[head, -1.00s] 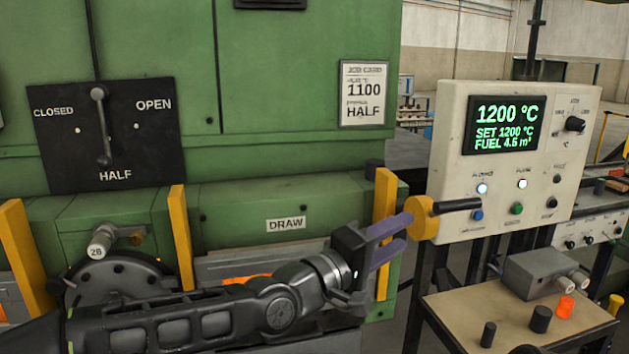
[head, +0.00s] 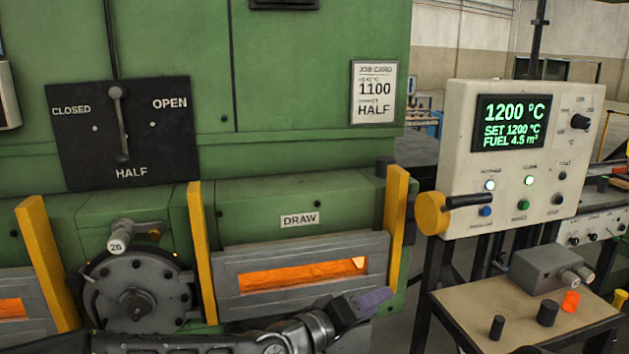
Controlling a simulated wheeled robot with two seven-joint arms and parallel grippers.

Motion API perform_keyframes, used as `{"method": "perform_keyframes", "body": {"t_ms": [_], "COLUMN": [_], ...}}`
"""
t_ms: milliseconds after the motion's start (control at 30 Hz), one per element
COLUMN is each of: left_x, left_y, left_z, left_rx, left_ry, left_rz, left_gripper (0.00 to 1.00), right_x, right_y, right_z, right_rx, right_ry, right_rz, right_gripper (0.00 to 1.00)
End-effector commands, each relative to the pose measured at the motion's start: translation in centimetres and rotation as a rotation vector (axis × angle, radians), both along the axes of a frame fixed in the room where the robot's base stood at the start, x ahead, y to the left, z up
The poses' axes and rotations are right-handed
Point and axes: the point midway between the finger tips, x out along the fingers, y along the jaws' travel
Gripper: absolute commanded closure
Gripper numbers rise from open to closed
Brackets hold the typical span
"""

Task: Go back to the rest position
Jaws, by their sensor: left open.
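My left gripper (head: 372,300) is low in the head view, in front of the lower right corner of the draw door (head: 230,272). Its purple fingers point right and nothing shows between them. My left arm runs along the bottom edge. The panel display (head: 511,123) reads 1200 °C, set 1200 °C, fuel 4.5. My right gripper does not show.
The damper lever (head: 119,125) on the black plate points down at HALF. The job card (head: 374,92) reads 1100 and HALF. A round flange with a handle marked 26 (head: 137,290) is at left. Yellow posts (head: 397,225) flank the door. A small table (head: 470,300) holds an orange piece (head: 571,301).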

Motion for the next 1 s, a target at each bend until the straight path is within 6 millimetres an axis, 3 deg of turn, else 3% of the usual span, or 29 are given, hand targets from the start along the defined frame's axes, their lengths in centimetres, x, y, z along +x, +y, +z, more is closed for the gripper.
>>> {"method": "perform_keyframes", "body": {"t_ms": [133,267,400,500,600,700,800,900,1000], "left_x": [-1.3,-4.5,-10.0,-15.1,-20.5,-25.2,-28.6,-30.3,-30.6], "left_y": [2.0,4.5,7.7,10.4,13.3,15.9,17.9,18.8,18.4], "left_z": [-10.3,-20.4,-30.2,-36.3,-41.0,-44.2,-46.1,-47.1,-47.2], "left_rx": [0.143,0.286,0.430,0.528,0.614,0.677,0.726,0.759,0.768], "left_ry": [0.096,0.211,0.355,0.470,0.591,0.707,0.784,0.817,0.812], "left_rz": [0.002,-0.015,-0.049,-0.080,-0.105,-0.117,-0.127,-0.142,-0.160], "left_gripper": [0.57,0.57,0.57,0.57,0.57,0.57,0.57,0.57,0.57], "right_x": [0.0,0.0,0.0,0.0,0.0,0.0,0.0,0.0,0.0], "right_y": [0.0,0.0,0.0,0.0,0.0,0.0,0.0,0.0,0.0], "right_z": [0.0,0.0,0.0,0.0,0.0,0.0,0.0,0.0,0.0], "right_rx": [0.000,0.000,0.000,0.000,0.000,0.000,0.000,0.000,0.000], "right_ry": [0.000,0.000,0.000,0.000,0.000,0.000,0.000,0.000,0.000], "right_rz": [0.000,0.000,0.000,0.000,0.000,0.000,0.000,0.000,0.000], "right_gripper": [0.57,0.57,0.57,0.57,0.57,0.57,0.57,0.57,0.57]}}
